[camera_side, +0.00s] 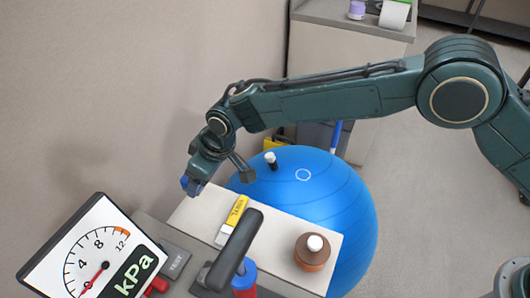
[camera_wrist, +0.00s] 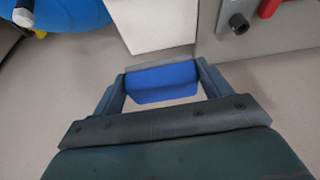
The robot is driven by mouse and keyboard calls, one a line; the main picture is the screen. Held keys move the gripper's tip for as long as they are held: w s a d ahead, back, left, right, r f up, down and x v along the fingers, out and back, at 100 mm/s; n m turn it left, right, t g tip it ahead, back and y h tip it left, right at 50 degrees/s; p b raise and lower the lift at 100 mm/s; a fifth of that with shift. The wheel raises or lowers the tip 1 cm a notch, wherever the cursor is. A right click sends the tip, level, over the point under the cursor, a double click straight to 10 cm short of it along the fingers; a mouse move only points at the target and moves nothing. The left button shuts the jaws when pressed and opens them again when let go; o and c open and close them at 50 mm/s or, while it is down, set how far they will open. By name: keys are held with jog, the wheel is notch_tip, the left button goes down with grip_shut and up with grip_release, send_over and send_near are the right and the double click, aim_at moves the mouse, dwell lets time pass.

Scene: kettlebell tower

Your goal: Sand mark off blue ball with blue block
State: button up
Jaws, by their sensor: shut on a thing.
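My gripper (camera_side: 193,180) is shut on the blue block (camera_side: 189,185), left of the white-topped stand. In the wrist view my gripper (camera_wrist: 160,75) has the blue block (camera_wrist: 161,83) between its two fingers, with bare floor below it. The big blue ball (camera_side: 340,205) stands behind and right of the stand. A black-and-white plug or valve (camera_side: 271,161) stands up from the ball left of the mark. The block is apart from the ball.
A dark pump handle (camera_side: 236,248) rises in front. A kPa gauge (camera_side: 95,255) is at lower left. Behind stands a grey cabinet (camera_side: 350,50).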

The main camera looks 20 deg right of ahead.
jog(key=shift+f, duration=3)
jog(key=o, duration=0.9)
jog(key=shift+f, duration=3.2)
jog(key=c, duration=1)
jog(key=shift+c, duration=0.5)
